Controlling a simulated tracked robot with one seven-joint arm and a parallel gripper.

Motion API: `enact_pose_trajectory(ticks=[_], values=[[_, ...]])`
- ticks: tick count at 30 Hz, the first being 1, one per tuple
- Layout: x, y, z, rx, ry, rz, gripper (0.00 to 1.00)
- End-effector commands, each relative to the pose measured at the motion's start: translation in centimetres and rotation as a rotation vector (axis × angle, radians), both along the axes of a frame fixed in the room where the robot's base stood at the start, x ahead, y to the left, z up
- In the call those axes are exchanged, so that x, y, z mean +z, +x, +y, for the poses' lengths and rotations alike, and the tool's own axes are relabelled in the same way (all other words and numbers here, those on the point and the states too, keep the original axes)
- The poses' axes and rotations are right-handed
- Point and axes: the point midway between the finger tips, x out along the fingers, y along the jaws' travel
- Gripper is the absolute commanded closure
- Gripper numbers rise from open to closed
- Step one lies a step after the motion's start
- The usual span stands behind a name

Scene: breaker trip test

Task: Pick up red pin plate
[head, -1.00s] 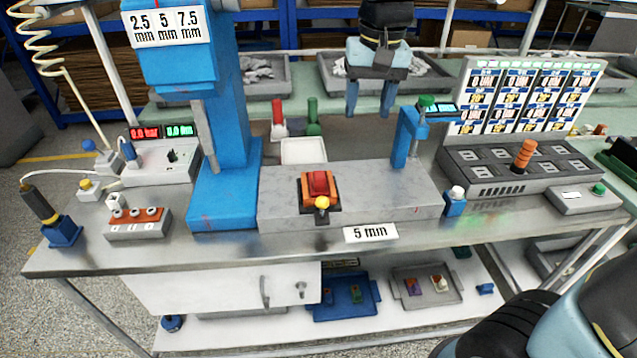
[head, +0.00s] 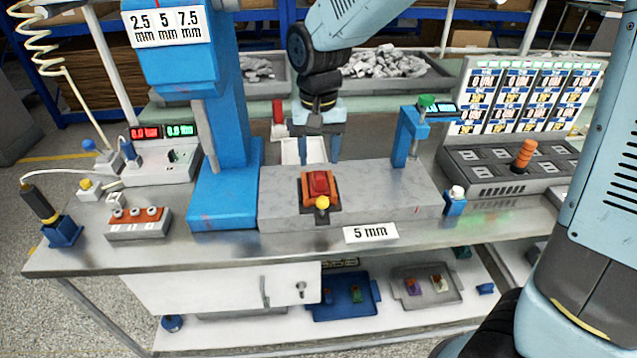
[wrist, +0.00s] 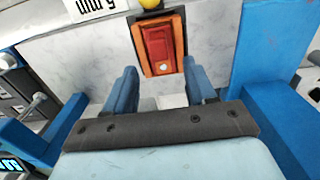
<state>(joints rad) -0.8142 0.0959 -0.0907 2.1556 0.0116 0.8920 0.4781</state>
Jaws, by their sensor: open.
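A red upright piece (head: 278,111), which looks like the red pin plate, stands behind the grey block, left of my gripper (head: 319,158). Its lower part is partly hidden. My gripper is open and empty, pointing down over the white tray (head: 291,151) behind the block. In the wrist view my gripper (wrist: 160,70) shows both fingers apart, with part of the white tray (wrist: 172,102) between them. The red upright piece cannot be made out in the wrist view.
An orange block with a red top (head: 319,184) and yellow knob sits on the grey block (head: 400,190). A tall blue press column (head: 226,110) stands left of my gripper, and a blue post (head: 404,140) stands right. Grey bins (head: 430,75) are behind.

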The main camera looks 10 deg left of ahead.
Motion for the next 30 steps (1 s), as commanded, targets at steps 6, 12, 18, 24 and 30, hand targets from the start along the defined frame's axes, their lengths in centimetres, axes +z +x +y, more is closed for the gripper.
enact_pose_trajectory(ticks=[6, 12, 18, 24, 30], values=[[-1.2, -0.1, 0.0, 0.002, 0.000, 0.000, 0.45], [-4.0, -0.1, 0.0, 0.003, -0.001, 0.001, 0.45], [-5.5, -0.1, 0.0, 0.003, 0.000, 0.000, 0.45], [-5.6, -0.1, 0.0, 0.003, 0.001, -0.002, 0.45], [-5.6, -0.1, 0.0, 0.003, 0.001, -0.002, 0.60]])
